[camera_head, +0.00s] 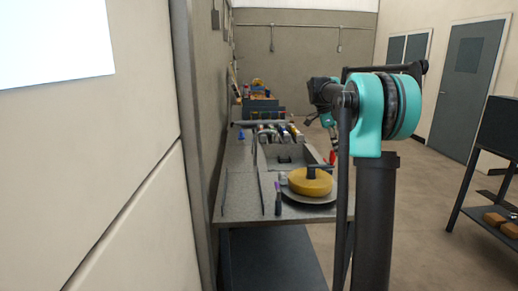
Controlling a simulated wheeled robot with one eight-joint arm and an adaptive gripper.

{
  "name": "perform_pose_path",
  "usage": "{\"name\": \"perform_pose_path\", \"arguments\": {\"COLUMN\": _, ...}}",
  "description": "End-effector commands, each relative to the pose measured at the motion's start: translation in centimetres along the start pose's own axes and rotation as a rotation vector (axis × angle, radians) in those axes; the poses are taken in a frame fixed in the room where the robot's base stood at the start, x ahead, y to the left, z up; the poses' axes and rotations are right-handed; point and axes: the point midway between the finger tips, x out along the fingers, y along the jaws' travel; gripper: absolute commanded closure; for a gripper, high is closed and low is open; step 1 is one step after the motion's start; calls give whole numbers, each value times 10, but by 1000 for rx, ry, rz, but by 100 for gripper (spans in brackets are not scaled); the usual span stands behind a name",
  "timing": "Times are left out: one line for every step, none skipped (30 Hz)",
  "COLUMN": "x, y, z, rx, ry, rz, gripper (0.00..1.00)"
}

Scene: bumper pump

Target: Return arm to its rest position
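My arm rises on the right side of the view, with a large teal joint (382,115) on a dark column. It reaches away from the camera, over or beside the right side of the workbench (240,207). My gripper (316,118) seems to be the small dark end left of the teal joint. It is small and partly hidden by my own links, so its fingers cannot be made out. No held object can be made out.
A wall (120,160) stands close on the left. A dark shelf (495,140) stands at right. Floor between bench and shelf is clear.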

Motion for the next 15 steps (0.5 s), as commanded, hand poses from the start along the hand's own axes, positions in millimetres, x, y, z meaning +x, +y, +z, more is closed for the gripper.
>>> {"name": "perform_pose_path", "arguments": {"x": 2, "y": 3, "z": 1, "rx": -16, "ry": -4, "rz": -4, "gripper": 100}}
{"name": "perform_pose_path", "arguments": {"x": 3, "y": 4, "z": 2, "rx": -26, "ry": -7, "rz": -6, "gripper": 100}}
{"name": "perform_pose_path", "arguments": {"x": 5, "y": 5, "z": 3, "rx": -41, "ry": -10, "rz": -9, "gripper": 100}}
{"name": "perform_pose_path", "arguments": {"x": 6, "y": 6, "z": 4, "rx": -51, "ry": -13, "rz": -12, "gripper": 100}}
{"name": "perform_pose_path", "arguments": {"x": 7, "y": 8, "z": 4, "rx": -61, "ry": -15, "rz": -14, "gripper": 100}}
{"name": "perform_pose_path", "arguments": {"x": 10, "y": 11, "z": 6, "rx": -84, "ry": -21, "rz": -19, "gripper": 100}}
{"name": "perform_pose_path", "arguments": {"x": 12, "y": 14, "z": 7, "rx": -100, "ry": -25, "rz": -22, "gripper": 100}}
{"name": "perform_pose_path", "arguments": {"x": 13, "y": 16, "z": 8, "rx": -116, "ry": -28, "rz": -26, "gripper": 100}}
{"name": "perform_pose_path", "arguments": {"x": 17, "y": 19, "z": 10, "rx": -141, "ry": -33, "rz": -32, "gripper": 100}}
{"name": "perform_pose_path", "arguments": {"x": 19, "y": 22, "z": 11, "rx": -162, "ry": -37, "rz": -37, "gripper": 100}}
{"name": "perform_pose_path", "arguments": {"x": 22, "y": 25, "z": 12, "rx": -183, "ry": -42, "rz": -43, "gripper": 100}}
{"name": "perform_pose_path", "arguments": {"x": 26, "y": 29, "z": 14, "rx": -215, "ry": -48, "rz": -51, "gripper": 100}}
{"name": "perform_pose_path", "arguments": {"x": 29, "y": 33, "z": 16, "rx": -239, "ry": -53, "rz": -57, "gripper": 100}}
{"name": "perform_pose_path", "arguments": {"x": 32, "y": 37, "z": 18, "rx": -265, "ry": -59, "rz": -63, "gripper": 100}}
{"name": "perform_pose_path", "arguments": {"x": 37, "y": 42, "z": 20, "rx": -303, "ry": -66, "rz": -74, "gripper": 100}}
